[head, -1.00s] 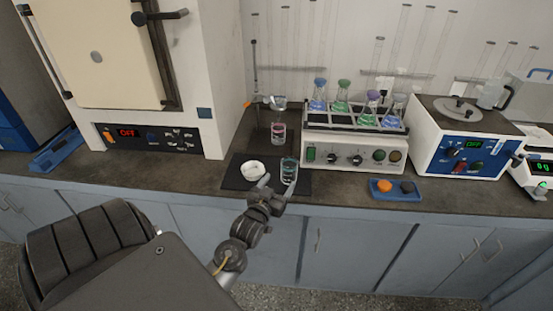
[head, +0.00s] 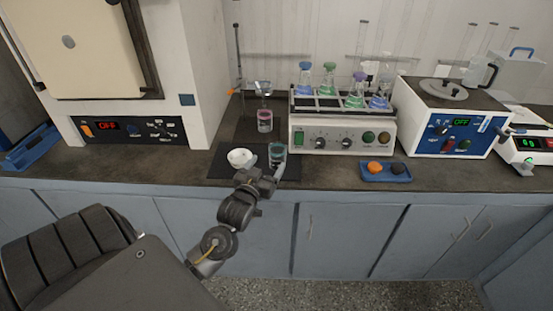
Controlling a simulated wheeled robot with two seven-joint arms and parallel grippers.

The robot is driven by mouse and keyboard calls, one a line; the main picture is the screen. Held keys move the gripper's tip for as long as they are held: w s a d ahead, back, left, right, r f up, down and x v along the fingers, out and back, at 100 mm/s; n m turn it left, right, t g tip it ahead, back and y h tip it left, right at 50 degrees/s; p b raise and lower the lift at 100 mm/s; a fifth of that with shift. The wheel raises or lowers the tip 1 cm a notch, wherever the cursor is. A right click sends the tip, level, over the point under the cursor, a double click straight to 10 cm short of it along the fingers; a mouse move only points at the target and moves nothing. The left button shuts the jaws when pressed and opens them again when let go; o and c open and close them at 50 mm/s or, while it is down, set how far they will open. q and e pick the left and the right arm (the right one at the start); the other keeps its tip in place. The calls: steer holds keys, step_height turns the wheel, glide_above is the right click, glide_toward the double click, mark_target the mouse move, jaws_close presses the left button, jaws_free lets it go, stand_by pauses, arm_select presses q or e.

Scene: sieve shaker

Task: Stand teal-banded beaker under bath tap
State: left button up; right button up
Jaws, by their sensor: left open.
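The teal-banded beaker (head: 277,152) stands upright on the right part of a dark mat (head: 221,168) near the bench's front edge. My left gripper (head: 268,172) is open, just in front of the beaker, its fingers pointing towards it. The fingers partly overlap the beaker's lower part in the picture; I cannot tell whether they touch it. The bath with a blue front and round lid (head: 450,118) stands to the right. A small tap-like spout (head: 507,131) sticks out at its right side. My right gripper is not in view.
A white bowl (head: 241,157) stands left of the beaker. A pink-banded vessel (head: 265,120) stands behind, under a funnel. A shaker (head: 342,138) with several flasks and a blue tray (head: 386,172) lie between beaker and bath. A balance (head: 528,146) stands close to the tap.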

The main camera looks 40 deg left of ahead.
mark_target(274, 152)
arm_select(q)
steer(key=x, duration=0.2)
steer(key=shift+w+a, duration=0.15)
steer(key=shift+w, duration=0.35)
steer(key=p+x, duration=0.1)
steer(key=x, duration=0.3)
steer(key=shift+w+r, duration=0.15)
steer(key=shift+w, duration=0.1)
steer(key=shift+w+a, duration=0.1)
steer(key=shift+w, duration=0.1)
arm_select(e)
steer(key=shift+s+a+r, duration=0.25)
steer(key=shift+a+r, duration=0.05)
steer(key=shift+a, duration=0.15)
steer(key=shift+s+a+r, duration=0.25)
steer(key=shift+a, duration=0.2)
arm_select(q)
steer(key=shift+c, duration=0.4)
steer(key=c, duration=1.1)
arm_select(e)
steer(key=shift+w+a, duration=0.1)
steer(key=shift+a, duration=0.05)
